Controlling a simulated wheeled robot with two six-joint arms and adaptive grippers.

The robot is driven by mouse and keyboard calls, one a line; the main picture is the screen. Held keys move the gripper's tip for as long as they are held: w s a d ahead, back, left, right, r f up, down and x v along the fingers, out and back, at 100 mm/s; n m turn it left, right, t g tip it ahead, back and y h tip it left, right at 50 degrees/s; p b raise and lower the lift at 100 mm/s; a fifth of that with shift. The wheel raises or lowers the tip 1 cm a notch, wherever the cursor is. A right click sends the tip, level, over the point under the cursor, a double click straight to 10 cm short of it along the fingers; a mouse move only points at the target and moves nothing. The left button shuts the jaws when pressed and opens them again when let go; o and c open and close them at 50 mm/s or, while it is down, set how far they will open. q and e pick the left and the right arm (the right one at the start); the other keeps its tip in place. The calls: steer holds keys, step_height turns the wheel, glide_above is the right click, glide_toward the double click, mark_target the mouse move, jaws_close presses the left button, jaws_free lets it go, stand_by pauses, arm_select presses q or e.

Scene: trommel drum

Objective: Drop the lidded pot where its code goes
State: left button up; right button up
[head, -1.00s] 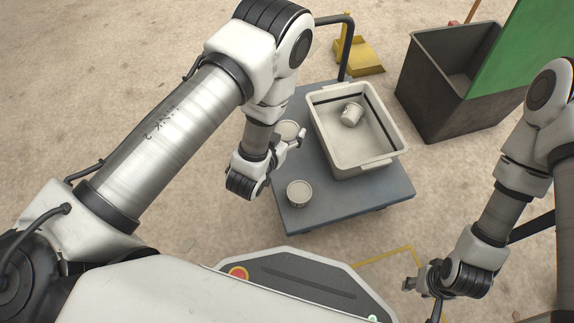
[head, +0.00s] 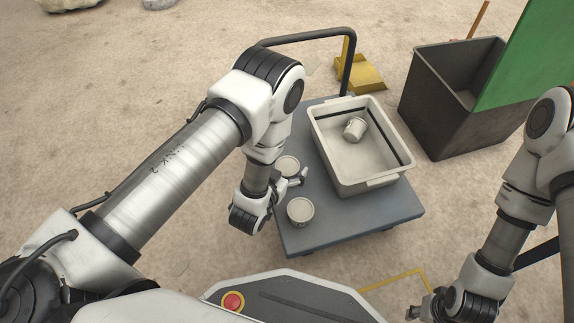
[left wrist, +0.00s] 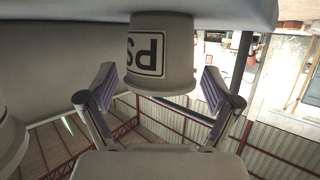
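A pale lidded pot (head: 287,165) stands on the blue-grey cart, just beyond my left gripper (head: 298,178). In the left wrist view a pot (left wrist: 160,30) with a framed label, upside down and seemingly reading "PS", stands between the spread fingers of this gripper (left wrist: 158,78). A gap shows on both sides, so the gripper is open and holds nothing. Another lidded pot (head: 300,210) stands nearer on the cart. A third pot (head: 355,129) lies tipped in the white bin (head: 372,183). My right gripper (head: 415,309) is at the bottom edge, its fingers unclear.
The cart (head: 345,223) has a dark push handle (head: 310,37). A dark open crate (head: 440,110) with a green panel (head: 525,65) stands at right. A yellow object (head: 358,75) lies behind the cart. The cart's front strip is clear beside the near pot.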

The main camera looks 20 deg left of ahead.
arm_select(q)
steer(key=shift+s+r, duration=0.1)
steer(key=shift+r, duration=0.2)
steer(key=p+v, duration=0.7)
steer(key=v, duration=0.4)
steer(key=shift+s+p, duration=0.4)
